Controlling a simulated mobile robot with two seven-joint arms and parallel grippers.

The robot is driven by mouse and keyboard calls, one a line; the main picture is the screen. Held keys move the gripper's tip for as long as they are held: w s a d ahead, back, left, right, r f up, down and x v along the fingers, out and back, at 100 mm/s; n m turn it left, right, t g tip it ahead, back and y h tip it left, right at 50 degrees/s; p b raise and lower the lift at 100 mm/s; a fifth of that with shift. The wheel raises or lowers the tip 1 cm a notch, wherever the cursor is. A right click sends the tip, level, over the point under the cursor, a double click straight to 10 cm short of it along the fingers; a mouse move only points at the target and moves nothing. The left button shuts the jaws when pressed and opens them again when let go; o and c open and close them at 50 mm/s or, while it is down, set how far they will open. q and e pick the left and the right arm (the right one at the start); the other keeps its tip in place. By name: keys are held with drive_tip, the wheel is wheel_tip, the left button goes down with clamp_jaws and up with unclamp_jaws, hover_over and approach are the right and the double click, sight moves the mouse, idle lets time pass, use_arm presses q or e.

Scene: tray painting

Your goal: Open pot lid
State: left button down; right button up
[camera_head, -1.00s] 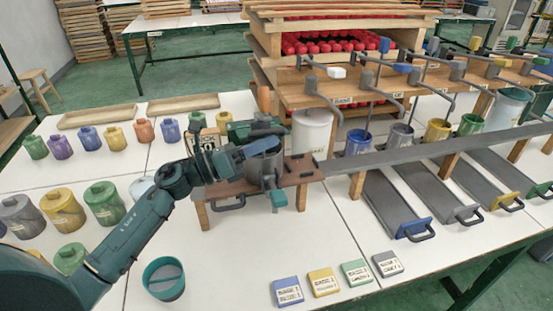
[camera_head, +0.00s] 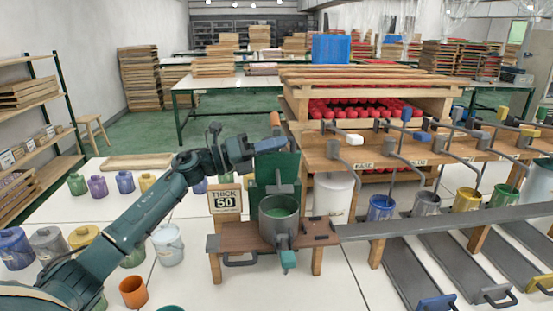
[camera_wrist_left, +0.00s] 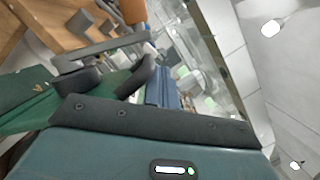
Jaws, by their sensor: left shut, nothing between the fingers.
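The grey pot (camera_head: 279,225) stands upright on a small brown wooden stand (camera_head: 322,233). Its top is uncovered and green shows inside. A dark green panel (camera_head: 262,172) with a grey bar stands upright behind the pot; it looks like the raised lid, though I cannot be sure. My left gripper (camera_head: 268,145), with blue fingers, is shut and empty above the panel's top edge. Whether it touches the panel is unclear. In the left wrist view, the blue fingers (camera_wrist_left: 165,88) show beside a grey handle (camera_wrist_left: 80,78) and green panel. My right gripper is not in view.
A "THICK 50" sign (camera_head: 225,200) stands left of the pot. An orange upright handle (camera_head: 275,119) rises behind my gripper. A white bucket (camera_head: 168,245) and orange cup (camera_head: 133,291) stand at the left. A grey rail (camera_head: 430,225) runs right past several coloured pots.

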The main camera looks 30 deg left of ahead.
use_arm(q)
drive_tip(key=shift+w+a+r, duration=0.2)
drive_tip(key=shift+w+a, duration=0.15)
drive_tip(key=shift+w, duration=0.2)
drive_tip(key=shift+w+a+r, duration=0.2)
drive_tip(key=shift+w+a, duration=0.15)
drive_tip(key=shift+w, duration=0.2)
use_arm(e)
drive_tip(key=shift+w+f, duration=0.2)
